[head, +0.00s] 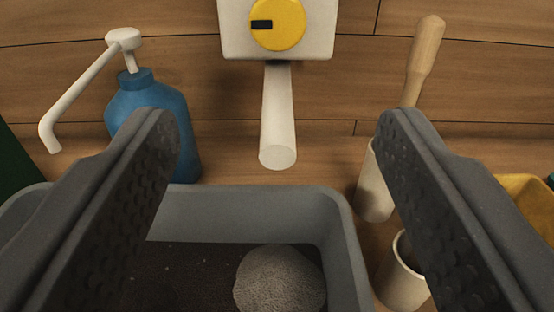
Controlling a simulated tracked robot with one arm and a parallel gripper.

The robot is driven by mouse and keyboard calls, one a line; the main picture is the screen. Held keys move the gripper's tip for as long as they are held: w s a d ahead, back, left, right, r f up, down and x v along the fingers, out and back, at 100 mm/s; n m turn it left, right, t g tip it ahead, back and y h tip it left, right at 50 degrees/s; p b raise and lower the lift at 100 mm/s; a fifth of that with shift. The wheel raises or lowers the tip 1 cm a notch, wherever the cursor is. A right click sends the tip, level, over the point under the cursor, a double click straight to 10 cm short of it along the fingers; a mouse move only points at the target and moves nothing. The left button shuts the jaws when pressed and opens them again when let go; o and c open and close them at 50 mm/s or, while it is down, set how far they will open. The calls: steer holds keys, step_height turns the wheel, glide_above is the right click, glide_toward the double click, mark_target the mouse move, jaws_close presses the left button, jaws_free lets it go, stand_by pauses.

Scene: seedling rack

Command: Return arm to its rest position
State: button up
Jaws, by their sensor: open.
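My gripper (278,135) is open, with its two dark grey fingers wide apart and nothing between the tips. The fingers reach forward from the lower left and lower right corners, over a grey tub (240,205). Dark soil (190,275) fills the tub's bottom, and a round, grainy grey lump (280,282) lies on it. The rest of my arm is out of view.
Behind the tub a white box with a yellow dial (278,24) has a white spout (278,120). A blue pump bottle (152,92) stands left. A white holder (372,190) with a wooden handle (425,50), a white cup (398,285) and a yellow container (530,195) stand right.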

steer(key=shift+r, duration=0.1)
step_height(320, 180, up, 23)
steer(key=s+g, duration=0.1)
steer(key=s+r+g, duration=0.1)
steer(key=s+r, duration=1.5)
steer(key=r, duration=0.2)
steer(key=shift+s+a+g, duration=0.15)
steer(key=shift+a+g, duration=0.05)
steer(key=shift+g, duration=0.1)
